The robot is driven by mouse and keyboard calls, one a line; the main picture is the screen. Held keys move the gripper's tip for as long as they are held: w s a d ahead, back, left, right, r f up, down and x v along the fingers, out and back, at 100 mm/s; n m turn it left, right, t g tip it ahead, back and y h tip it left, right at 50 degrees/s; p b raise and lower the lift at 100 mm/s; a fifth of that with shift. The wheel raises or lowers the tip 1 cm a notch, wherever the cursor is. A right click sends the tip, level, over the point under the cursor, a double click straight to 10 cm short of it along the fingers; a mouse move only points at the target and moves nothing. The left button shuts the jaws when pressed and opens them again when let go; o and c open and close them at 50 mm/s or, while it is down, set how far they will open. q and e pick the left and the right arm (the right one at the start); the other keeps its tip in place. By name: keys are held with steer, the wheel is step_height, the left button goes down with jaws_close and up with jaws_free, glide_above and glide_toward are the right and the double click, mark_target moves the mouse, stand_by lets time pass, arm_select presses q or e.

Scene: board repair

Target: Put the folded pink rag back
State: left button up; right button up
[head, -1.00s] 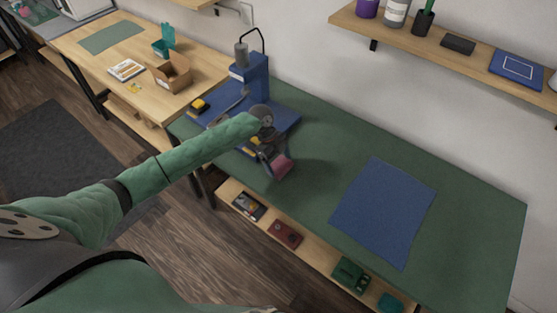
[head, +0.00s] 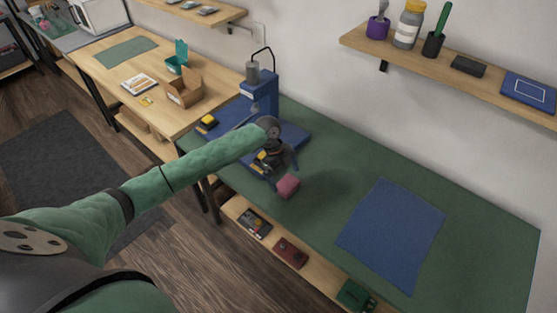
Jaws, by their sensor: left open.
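The folded pink rag (head: 288,188) lies on the green-topped workbench (head: 330,150), close to its front edge. My left gripper (head: 284,172) is just above and behind the rag, with its jaws open and pointing down. A small gap seems to show between the fingers and the rag, though the fingertips are small and partly hidden. My right gripper is out of view.
A blue press stand (head: 262,95) stands right behind my left wrist. A blue mat (head: 392,235) lies on the bench at right. A shelf under the bench holds a red box (head: 290,252) and other small items. The bench between rag and mat is clear.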

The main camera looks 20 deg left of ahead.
arm_select(q)
steer(key=b+v, duration=0.2)
steer(key=v, duration=0.7)
steer(key=shift+r+b, duration=0.35)
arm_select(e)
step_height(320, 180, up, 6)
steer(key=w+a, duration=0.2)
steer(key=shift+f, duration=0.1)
